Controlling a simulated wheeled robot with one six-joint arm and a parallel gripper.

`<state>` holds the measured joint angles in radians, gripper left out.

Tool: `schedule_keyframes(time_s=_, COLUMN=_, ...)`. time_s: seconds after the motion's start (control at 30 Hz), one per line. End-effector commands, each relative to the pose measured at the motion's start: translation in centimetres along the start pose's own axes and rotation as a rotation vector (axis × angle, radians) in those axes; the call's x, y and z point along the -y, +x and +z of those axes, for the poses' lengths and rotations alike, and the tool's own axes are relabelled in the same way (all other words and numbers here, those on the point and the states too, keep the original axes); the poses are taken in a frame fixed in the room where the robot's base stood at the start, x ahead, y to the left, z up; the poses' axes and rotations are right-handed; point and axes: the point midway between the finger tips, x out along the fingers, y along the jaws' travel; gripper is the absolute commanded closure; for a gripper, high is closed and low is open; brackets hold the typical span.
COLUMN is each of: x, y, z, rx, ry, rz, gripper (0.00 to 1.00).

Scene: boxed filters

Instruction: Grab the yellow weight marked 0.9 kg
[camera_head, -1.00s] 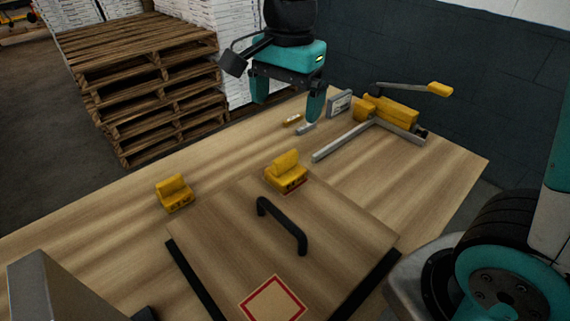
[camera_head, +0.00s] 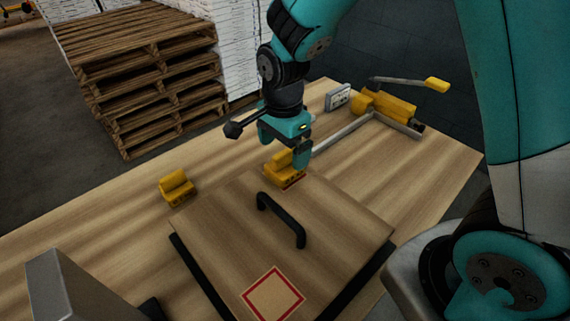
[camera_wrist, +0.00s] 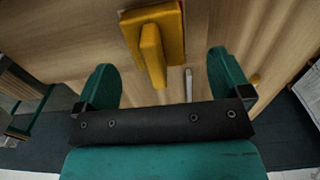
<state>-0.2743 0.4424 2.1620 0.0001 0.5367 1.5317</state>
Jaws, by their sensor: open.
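Two similar yellow weights are on the wooden table; I cannot read their markings. One weight (camera_head: 284,174) sits at the far edge of the wooden panel in the head view. The other weight (camera_head: 177,188) stands apart to its left. My gripper (camera_head: 284,148) is open just above and behind the weight at the panel, and partly covers it. In the wrist view, a yellow weight (camera_wrist: 172,22) with a raised grip lies ahead of my open gripper (camera_wrist: 163,78), between the lines of the two fingers. Nothing is between the fingertips.
The panel with a black handle (camera_head: 282,221) and a red square outline (camera_head: 273,294) lies in front. A yellow clamp-like device (camera_head: 388,108) with metal bars and a small grey box (camera_head: 338,97) are at the back right. Pallets (camera_head: 145,75) stand beyond the table.

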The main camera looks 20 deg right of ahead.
Motion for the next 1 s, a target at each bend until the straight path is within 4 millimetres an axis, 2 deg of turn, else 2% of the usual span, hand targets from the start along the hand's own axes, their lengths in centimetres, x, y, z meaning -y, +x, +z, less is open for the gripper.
schedule_keyframes(time_s=0.2, x=-0.6, y=3.3, z=0.1, rx=0.0, ry=0.0, rz=0.006, gripper=0.04)
schedule_keyframes(time_s=0.3, x=-0.5, y=4.2, z=0.1, rx=0.0, ry=0.0, rz=0.003, gripper=0.04)
schedule_keyframes(time_s=0.57, x=-0.5, y=4.6, z=0.1, rx=0.0, ry=-0.001, rz=0.0, gripper=0.04)
schedule_keyframes(time_s=0.93, x=-0.5, y=4.5, z=0.1, rx=0.0, ry=-0.001, rz=0.0, gripper=0.89)
schedule_keyframes(time_s=1.0, x=-0.4, y=4.4, z=0.1, rx=0.0, ry=-0.001, rz=-0.002, gripper=0.91)
